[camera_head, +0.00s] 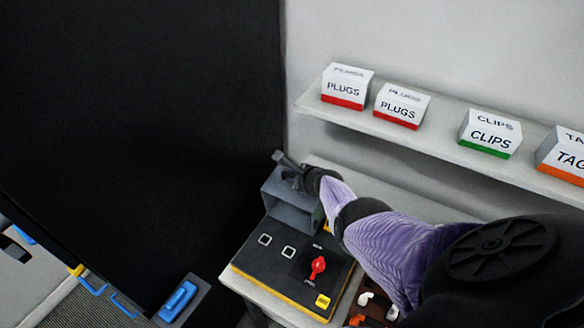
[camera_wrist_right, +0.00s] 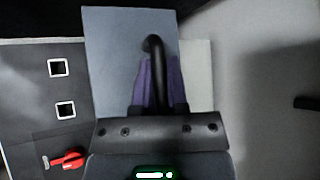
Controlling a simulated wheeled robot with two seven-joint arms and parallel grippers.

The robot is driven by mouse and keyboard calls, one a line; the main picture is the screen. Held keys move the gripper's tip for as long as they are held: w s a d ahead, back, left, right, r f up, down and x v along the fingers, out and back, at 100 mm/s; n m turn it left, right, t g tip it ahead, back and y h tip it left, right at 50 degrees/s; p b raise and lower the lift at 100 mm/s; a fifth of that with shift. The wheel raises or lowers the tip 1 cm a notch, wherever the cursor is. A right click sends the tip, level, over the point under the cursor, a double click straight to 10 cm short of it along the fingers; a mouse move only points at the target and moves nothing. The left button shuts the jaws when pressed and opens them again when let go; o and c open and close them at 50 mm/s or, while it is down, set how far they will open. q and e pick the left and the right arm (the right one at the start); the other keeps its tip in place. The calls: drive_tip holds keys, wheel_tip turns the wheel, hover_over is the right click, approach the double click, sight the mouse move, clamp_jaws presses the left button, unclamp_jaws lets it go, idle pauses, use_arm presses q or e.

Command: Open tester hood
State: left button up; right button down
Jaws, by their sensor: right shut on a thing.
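The tester (camera_head: 270,262) is a dark panel with a yellow edge, two white-framed square sockets and a red switch (camera_head: 317,266). Its grey hood (camera_head: 305,219) stands at the panel's back. In the right wrist view the hood (camera_wrist_right: 106,52) is a flat grey plate with a black bar handle (camera_wrist_right: 153,45). My right gripper (camera_head: 290,168) is at the top of the hood. In the right wrist view its purple fingers (camera_wrist_right: 155,84) are shut on the handle. The fingers hide part of the handle. My left gripper is in neither view.
A wall shelf (camera_head: 440,148) behind holds PLUGS boxes (camera_head: 345,87), a CLIPS box (camera_head: 490,134) and a TAGS box (camera_head: 562,157), partly cut off. A large black surface (camera_head: 130,120) fills the left. A blue item (camera_head: 178,300) lies at the lower left. Small parts (camera_head: 378,302) lie right of the tester.

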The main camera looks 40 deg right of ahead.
drive_tip(key=shift+d, duration=0.1)
idle(0.3)
drive_tip(key=c, duration=0.7)
unclamp_jaws()
drive_tip(key=shift+o, duration=0.2)
drive_tip(key=p+v, duration=0.9)
drive_tip(key=p, duration=0.1)
drive_tip(key=shift+r, duration=0.3)
drive_tip(key=shift+s, duration=0.35)
